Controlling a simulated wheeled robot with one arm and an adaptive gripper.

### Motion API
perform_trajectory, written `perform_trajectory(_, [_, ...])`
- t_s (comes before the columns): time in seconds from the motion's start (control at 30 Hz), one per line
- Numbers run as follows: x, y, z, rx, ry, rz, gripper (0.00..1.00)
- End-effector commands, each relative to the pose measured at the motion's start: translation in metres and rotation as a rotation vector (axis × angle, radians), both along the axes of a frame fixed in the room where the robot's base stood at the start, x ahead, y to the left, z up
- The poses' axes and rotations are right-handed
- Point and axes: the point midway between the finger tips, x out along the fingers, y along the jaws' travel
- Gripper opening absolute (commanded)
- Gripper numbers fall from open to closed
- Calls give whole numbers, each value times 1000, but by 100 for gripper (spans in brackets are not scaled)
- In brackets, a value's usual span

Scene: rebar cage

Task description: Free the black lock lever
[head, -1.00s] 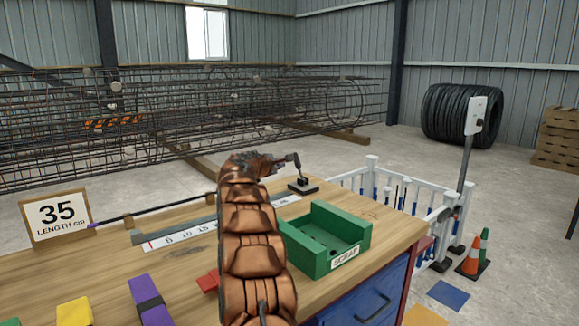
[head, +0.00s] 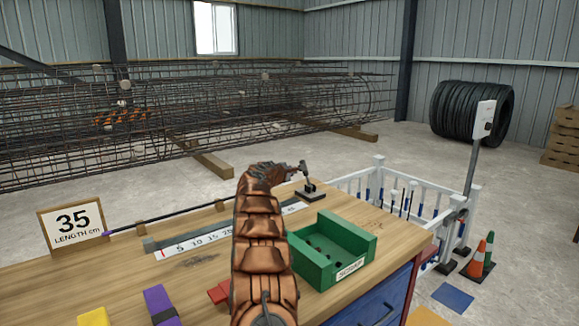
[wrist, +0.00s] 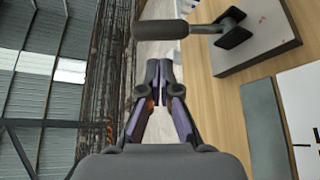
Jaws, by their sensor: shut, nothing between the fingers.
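The black lock lever (head: 304,168) stands on a small dark base plate at the far end of the workbench. In the wrist view its thick grey-black handle (wrist: 162,30) lies across the picture, just beyond my fingertips, and joins a post over a pale block at the right. My gripper (wrist: 160,66) is shut and empty, with its fingertips close together. A small gap shows between the fingertips and the handle in this view. In the head view my gripper (head: 297,173) is small and close to the left of the lever; contact cannot be told there.
A green scrap tray (head: 335,252) stands right of my arm. A white ruler strip (head: 200,240) and a long dark rebar (head: 180,213) lie left, beside a sign (head: 74,226) reading 35. White railings (head: 375,185) stand beyond the bench. Rebar cages fill the background.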

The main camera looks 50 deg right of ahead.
Motion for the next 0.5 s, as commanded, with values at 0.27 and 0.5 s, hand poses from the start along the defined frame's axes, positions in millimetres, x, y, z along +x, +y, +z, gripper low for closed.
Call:
perform_trajectory(0.27, [3,-17,2,-1,0,-3,0])
perform_trajectory(0.5, [5,-28,-2,0,2,-3,0])
